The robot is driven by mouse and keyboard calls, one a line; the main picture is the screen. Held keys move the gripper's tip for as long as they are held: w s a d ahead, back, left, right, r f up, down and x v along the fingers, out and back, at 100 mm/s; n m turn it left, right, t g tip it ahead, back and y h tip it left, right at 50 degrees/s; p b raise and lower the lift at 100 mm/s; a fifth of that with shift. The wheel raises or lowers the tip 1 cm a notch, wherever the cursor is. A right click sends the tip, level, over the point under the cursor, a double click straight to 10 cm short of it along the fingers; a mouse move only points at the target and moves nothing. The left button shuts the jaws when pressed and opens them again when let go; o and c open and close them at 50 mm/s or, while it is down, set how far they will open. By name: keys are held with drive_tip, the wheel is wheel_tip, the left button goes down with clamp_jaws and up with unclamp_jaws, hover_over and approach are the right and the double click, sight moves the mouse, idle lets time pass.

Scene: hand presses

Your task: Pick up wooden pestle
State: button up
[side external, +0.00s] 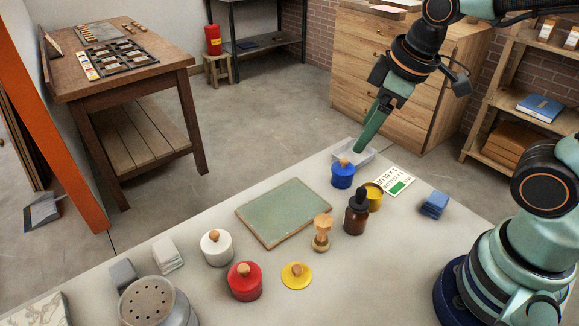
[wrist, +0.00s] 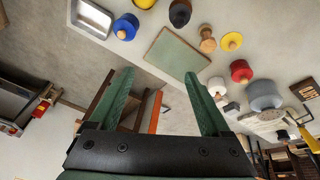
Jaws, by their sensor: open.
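The wooden pestle (side external: 321,232) stands upright on the pale table, to the left of a dark brown bottle (side external: 356,212). It also shows in the wrist view, at the upper middle right (wrist: 207,40). My gripper (side external: 361,146) is at the far edge of the table, by a small clear tray (side external: 364,154), well apart from the pestle. In the wrist view my gripper (wrist: 160,76) has its two green fingers spread, with nothing between them.
A green board (side external: 284,212) lies left of the pestle. Blue (side external: 343,175), white (side external: 216,247) and red (side external: 244,281) lidded pots, a yellow lid (side external: 296,276), an open yellow pot (side external: 374,197) and a grey shaker (side external: 150,303) stand around. A card (side external: 394,181) lies at right.

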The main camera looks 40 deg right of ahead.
drive_tip(key=a+f+n+g, duration=0.1)
drive_tip(key=a+f+n, duration=0.2)
drive_tip(key=n, duration=0.1)
drive_tip(key=a+f+n+g, duration=0.1)
drive_tip(key=a+f+n, duration=0.1)
drive_tip(key=n, duration=0.3)
drive_tip(key=s+a+f+n+g, duration=0.1)
drive_tip(key=a+f+n, duration=0.2)
drive_tip(key=a+n, duration=0.1)
drive_tip(key=shift+f+n+g, duration=0.3)
drive_tip(key=shift+n+g, duration=0.1)
drive_tip(key=shift+a+f+n, duration=0.15)
drive_tip(key=shift+f+n, duration=0.1)
drive_tip(key=shift+n, duration=0.05)
hover_over(320, 238)
drive_tip(key=d, duration=0.1)
wheel_tip(320, 238, down, 6)
drive_tip(key=shift+f, duration=0.2)
drive_tip(key=shift+w+a+f, duration=0.1)
drive_tip(key=shift+a+f, duration=0.05)
drive_tip(key=shift+f, duration=1.25)
drive_tip(key=shift+w+a+f, duration=0.1)
drive_tip(key=shift+f, duration=1.3)
clamp_jaws()
